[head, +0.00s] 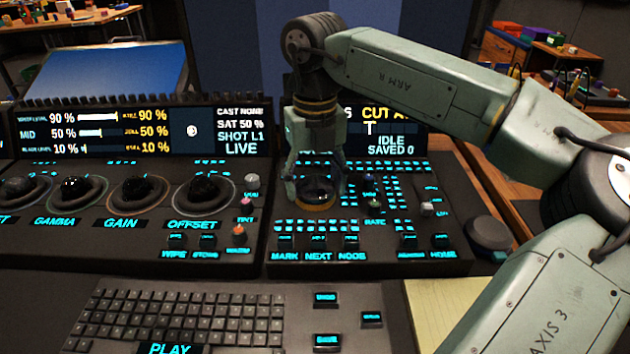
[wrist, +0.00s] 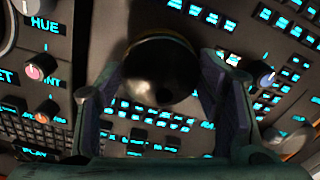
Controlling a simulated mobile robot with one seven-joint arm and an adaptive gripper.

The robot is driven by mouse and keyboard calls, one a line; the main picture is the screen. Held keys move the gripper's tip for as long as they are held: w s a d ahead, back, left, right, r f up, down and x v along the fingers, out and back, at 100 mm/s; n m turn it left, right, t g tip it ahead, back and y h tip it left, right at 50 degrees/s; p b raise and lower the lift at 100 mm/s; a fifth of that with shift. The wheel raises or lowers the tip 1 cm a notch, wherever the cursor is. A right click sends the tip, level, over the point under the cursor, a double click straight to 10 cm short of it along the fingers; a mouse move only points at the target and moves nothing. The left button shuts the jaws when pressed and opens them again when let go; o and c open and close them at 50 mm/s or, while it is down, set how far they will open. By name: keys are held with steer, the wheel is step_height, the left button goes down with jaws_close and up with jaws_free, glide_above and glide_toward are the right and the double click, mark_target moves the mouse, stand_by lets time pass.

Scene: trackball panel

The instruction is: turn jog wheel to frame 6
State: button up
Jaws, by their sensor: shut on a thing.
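The jog wheel (head: 318,197) is a dark round knob with a gold ring at its base, on the right-hand panel. In the wrist view the jog wheel (wrist: 160,75) shows as a dark glossy round top between the fingers. My gripper (head: 318,182) comes down from above and is shut on it, one finger on each side. The fingers also show in the wrist view (wrist: 152,92). The right screen (head: 392,143) reads "CUT", "IDLE" and "SAVED 0". My arm hides its left part, and no frame number can be read.
A small RATE knob (head: 373,200) is close on the right. The left panel has several trackballs (head: 137,192). A keyboard (head: 185,315) and a yellow pad (head: 440,305) lie in front.

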mark_target(315, 187)
steer(key=o, duration=1.1)
steer(key=shift+o, duration=0.2)
step_height(315, 187, up, 12)
